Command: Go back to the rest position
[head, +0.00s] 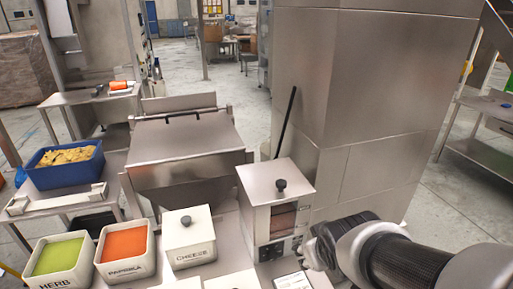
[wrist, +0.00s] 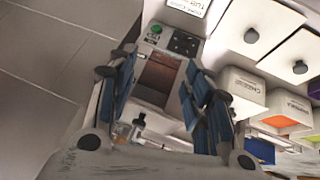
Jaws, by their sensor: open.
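My gripper (wrist: 160,72) is open in the wrist view, with blue-padded fingers apart and nothing held between them. Beyond the fingers is the front of a small steel machine (wrist: 158,80) with a brownish window, a green button and a dark panel. In the head view my gripper (head: 320,246) is at the lower right, partly hidden by my own wrist. It is just right of the same steel machine (head: 258,188), which has a black knob on its lid. Whether they touch cannot be told.
Open bins of green herb (head: 58,262) and orange paprika (head: 126,246) stand left of a lidded cheese bin (head: 190,240). A blue crate of yellow pieces (head: 62,166) is further left. A steel hopper (head: 182,150) and tall steel column (head: 370,90) stand behind.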

